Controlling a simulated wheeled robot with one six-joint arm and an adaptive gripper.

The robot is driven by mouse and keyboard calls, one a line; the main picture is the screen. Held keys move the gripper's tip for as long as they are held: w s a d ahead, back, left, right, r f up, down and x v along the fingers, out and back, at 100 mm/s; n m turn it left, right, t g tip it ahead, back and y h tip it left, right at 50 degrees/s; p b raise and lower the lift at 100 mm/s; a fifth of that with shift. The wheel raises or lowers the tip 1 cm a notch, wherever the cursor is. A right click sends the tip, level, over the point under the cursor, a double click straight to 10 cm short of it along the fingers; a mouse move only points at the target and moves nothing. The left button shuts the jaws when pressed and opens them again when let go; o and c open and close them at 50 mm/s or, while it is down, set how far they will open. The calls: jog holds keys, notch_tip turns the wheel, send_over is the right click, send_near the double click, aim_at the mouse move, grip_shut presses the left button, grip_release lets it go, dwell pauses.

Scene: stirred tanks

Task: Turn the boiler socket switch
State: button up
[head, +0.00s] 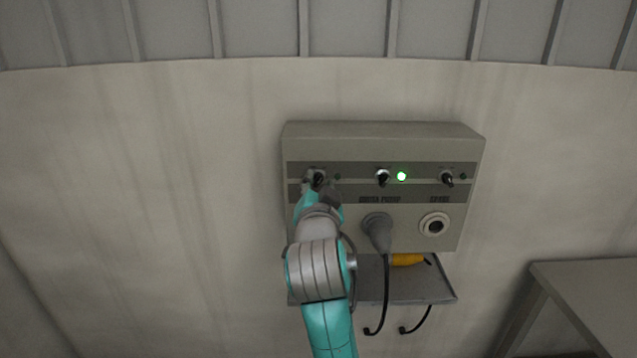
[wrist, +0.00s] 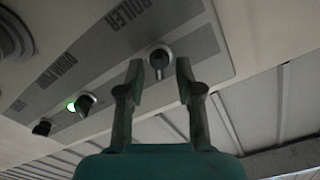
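The boiler switch (wrist: 160,58) is a dark rotary knob on a light round base, next to the word BOILER on the grey strip in the wrist view. In the head view the switch (head: 318,177) is the leftmost on the wall panel, partly covered by my gripper. My gripper (wrist: 159,72) is open, with one finger on each side of the knob and gaps visible between. Whether a finger touches the knob cannot be told. In the head view my gripper (head: 321,187) is at the panel's left end. The boiler socket below is hidden behind my arm.
The panel (head: 384,134) also has a middle switch (head: 383,177) with a lit green lamp (head: 402,176), and a right switch (head: 447,178). A grey plug (head: 377,234) with a black cable sits beside an empty socket (head: 434,224). A shelf (head: 420,289) below holds an orange item (head: 407,260).

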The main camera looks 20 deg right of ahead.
jog(key=shift+w+d, duration=0.25)
jog(key=shift+w, duration=0.4)
grip_shut()
jog(key=shift+n, duration=0.4)
jog(key=n, duration=0.5)
jog(key=shift+n, duration=0.3)
jog(key=n, duration=0.5)
jog(key=shift+a, duration=0.1)
jog(key=shift+n, duration=0.4)
